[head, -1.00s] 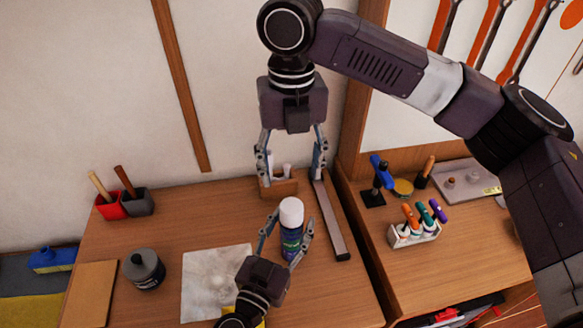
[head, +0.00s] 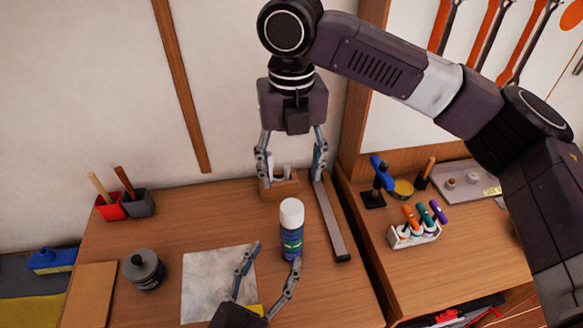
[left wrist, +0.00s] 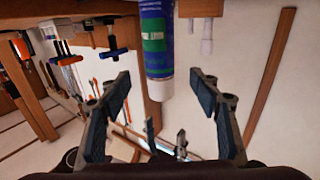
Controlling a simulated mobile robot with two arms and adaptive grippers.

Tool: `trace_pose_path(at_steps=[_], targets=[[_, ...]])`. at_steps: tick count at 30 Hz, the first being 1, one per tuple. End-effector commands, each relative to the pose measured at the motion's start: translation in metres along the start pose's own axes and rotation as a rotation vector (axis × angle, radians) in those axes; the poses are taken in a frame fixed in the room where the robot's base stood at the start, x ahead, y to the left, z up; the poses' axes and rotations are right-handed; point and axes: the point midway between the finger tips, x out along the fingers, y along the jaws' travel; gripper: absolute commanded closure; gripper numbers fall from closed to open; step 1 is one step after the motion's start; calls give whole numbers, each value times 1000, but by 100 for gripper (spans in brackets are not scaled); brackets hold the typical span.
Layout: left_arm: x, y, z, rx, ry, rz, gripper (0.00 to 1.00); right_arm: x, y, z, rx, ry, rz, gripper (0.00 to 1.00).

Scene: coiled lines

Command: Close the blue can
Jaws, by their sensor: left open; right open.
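The blue can (head: 291,244), with a green band on its label, stands upright on the wooden table. A white cap (head: 291,212) sits on top of it; I cannot tell how tightly. My left gripper (head: 276,254) is open and empty in front of the can, its fingers apart from it. In the left wrist view, which is upside down, the can (left wrist: 155,32) shows beyond the open fingers (left wrist: 168,90). My right gripper (head: 292,180) is open and empty, pointing down above and behind the can.
A small wooden holder (head: 279,187) stands behind the can, and a long bar (head: 331,225) lies to its right. A pale sheet (head: 205,285) and a dark jar (head: 145,270) are at the left. Red (head: 110,208) and grey (head: 140,204) cups stand at the back left.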

Motion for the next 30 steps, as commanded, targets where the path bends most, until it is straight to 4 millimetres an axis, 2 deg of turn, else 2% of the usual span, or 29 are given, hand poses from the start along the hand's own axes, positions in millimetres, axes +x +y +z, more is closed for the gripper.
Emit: trace_pose_path(at_steps=[3,7,23,26,30], targets=[[-14,0,1,1,-2,1,43,0,0,0,0,0,0,42],[-21,0,0,0,-1,1,43,0,0,0,0,0,0,42],[-22,0,0,-1,0,0,43,0,0,0,0,0,0,42],[-22,0,-8,-1,0,0,43,-8,0,0,0,-1,0,42],[-22,0,-34,-1,0,0,43,-34,0,0,0,-1,0,42]])
